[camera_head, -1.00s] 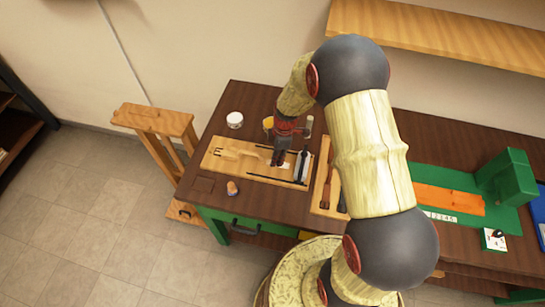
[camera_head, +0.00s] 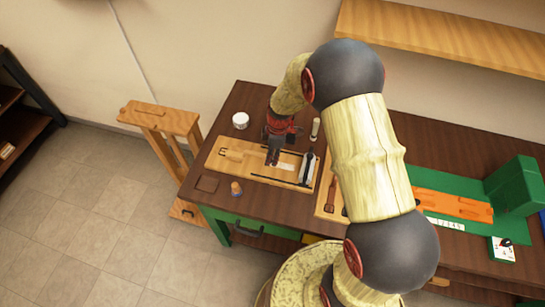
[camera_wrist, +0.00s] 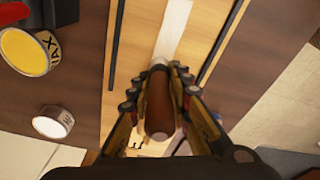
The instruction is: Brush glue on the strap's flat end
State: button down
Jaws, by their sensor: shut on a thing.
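My gripper (camera_head: 273,160) is over the middle of the light wooden board (camera_head: 214,163) on the dark bench. In the wrist view my gripper (camera_wrist: 158,112) is shut on a brush with a brown handle (camera_wrist: 158,105); its bristle tip is not clearly seen. The tan strap (camera_head: 233,155) lies along the board, its dark buckle at the left. The pale flat end (camera_head: 286,167) shows just right of my fingers; a pale strip (camera_wrist: 173,28) runs beyond the brush in the wrist view. I cannot tell whether the brush touches it.
A white jar (camera_head: 240,120) stands behind the board; a yellow-lidded wax tin (camera_wrist: 25,52) shows in the wrist view. A grey-and-black tool (camera_head: 307,167) lies at the board's right. A tool tray (camera_head: 323,200) is right.

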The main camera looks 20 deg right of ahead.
jog(key=shift+r, duration=0.1)
jog(key=shift+r+p, duration=1.5)
jog(key=shift+r, duration=1.4)
jog(key=shift+r, duration=0.1)
jog(key=shift+r+p, duration=0.6)
jog(key=shift+r, duration=0.85)
jog(key=shift+f, duration=0.1)
jog(key=shift+f+b, duration=2.65)
jog(key=shift+f, duration=0.85)
jog(key=shift+f+b, duration=0.75)
jog(key=shift+f, duration=0.2)
